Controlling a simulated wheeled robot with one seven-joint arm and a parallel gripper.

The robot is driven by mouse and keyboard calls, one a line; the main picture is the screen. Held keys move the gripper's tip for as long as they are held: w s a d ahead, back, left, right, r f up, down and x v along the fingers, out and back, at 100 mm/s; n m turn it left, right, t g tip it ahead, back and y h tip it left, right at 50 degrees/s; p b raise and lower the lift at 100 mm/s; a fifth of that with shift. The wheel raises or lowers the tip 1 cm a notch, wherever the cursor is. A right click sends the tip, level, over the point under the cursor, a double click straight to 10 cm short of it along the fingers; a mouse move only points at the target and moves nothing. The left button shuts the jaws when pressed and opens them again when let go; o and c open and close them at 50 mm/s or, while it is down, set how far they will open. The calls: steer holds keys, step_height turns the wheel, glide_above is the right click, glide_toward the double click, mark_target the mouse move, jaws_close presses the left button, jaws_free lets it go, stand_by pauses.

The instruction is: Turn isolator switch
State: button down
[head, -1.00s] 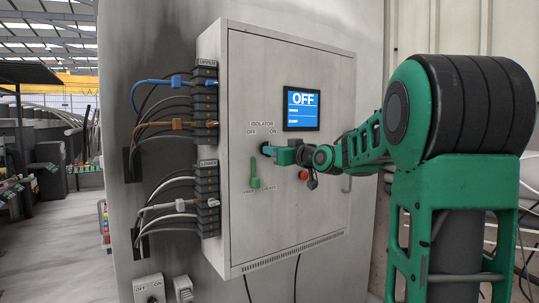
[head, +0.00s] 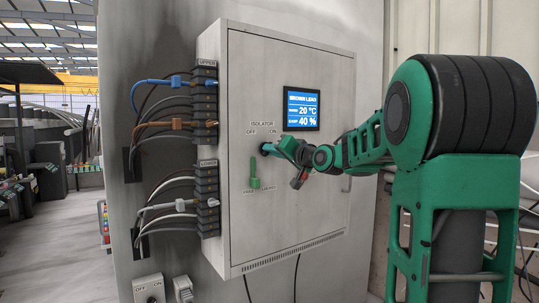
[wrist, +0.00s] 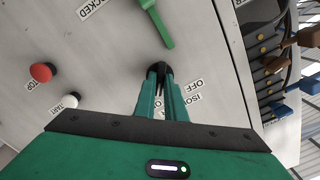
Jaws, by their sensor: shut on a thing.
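The isolator switch (head: 264,148) is a dark knob on the grey cabinet door, below the ISOLATOR label with OFF at left and ON at right. My gripper (head: 270,148) is shut on it, and its body is tilted. In the wrist view the green fingers (wrist: 161,88) close around the dark knob (wrist: 159,70), which is mostly hidden between them. The display (head: 302,109) above reads BROWN LEAD, 20 °C and 40 %.
A green lever (head: 254,172) stands just below the switch, close to my fingers. Red (wrist: 41,72) and white (wrist: 70,101) buttons lie to one side. Cable blocks (head: 205,95) line the cabinet's left side. Two small switch boxes (head: 150,289) are low at left.

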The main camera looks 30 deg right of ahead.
steer(key=shift+a+f, duration=0.1)
steer(key=shift+f, duration=0.2)
steer(key=c, duration=1.9)
jaws_free()
steer(key=shift+c, duration=0.2)
steer(key=shift+o, duration=0.6)
steer(key=shift+r, duration=0.15)
steer(key=s, duration=1)
steer(key=shift+s+d, duration=0.25)
steer(key=shift+s, duration=0.05)
